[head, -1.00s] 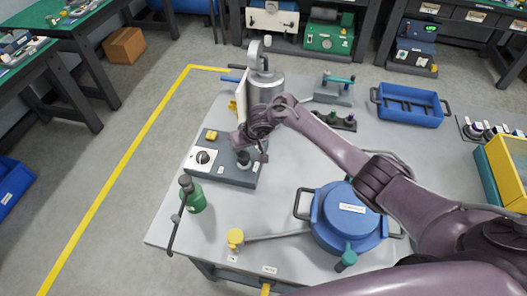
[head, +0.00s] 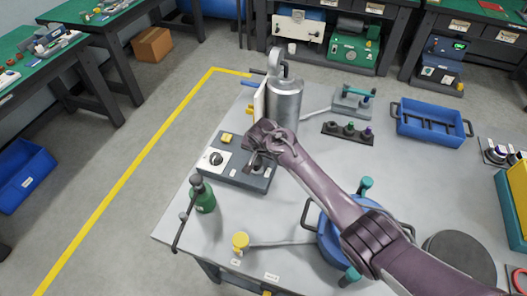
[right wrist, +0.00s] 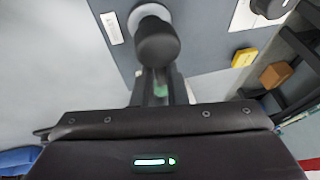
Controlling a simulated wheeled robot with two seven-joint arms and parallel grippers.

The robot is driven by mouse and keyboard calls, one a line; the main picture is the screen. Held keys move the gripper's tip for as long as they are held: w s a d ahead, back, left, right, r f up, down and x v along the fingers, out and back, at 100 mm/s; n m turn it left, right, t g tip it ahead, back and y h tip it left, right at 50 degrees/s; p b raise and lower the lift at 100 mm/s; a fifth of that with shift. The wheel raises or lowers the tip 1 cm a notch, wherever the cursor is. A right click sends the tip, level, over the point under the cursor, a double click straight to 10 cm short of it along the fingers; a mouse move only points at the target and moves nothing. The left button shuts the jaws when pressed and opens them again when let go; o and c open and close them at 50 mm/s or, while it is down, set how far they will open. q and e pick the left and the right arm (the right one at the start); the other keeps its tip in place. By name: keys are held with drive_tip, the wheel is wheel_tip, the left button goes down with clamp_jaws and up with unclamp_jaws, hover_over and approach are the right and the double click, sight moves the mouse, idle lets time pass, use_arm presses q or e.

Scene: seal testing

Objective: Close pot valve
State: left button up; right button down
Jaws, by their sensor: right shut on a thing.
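The dark grey control box (head: 243,172) lies on the table at the left. It has a white dial plate (head: 214,160), a yellow button (head: 226,138) and a black knob, seen best in the right wrist view (right wrist: 157,42). My right gripper (head: 257,161) is over the box, its fingers (right wrist: 160,88) shut on the black knob. The blue pot (head: 330,240) stands at the front centre, partly hidden by my right arm. Teal fittings show at its back (head: 366,185) and front (head: 349,276). My left gripper is not in view.
A green bottle (head: 204,196) stands in front of the box. A metal cylinder (head: 285,108) stands behind it. A yellow-capped fitting (head: 240,241) joins the pot by a rod. A blue tray (head: 430,122) is at the back right.

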drive_tip(key=shift+d+r, duration=0.1)
idle(0.5)
drive_tip(key=c, duration=1.5)
unclamp_jaws()
drive_tip(key=shift+o, duration=0.2)
drive_tip(key=v, duration=0.7)
drive_tip(key=shift+s+r, duration=0.15)
drive_tip(key=shift+r, duration=0.2)
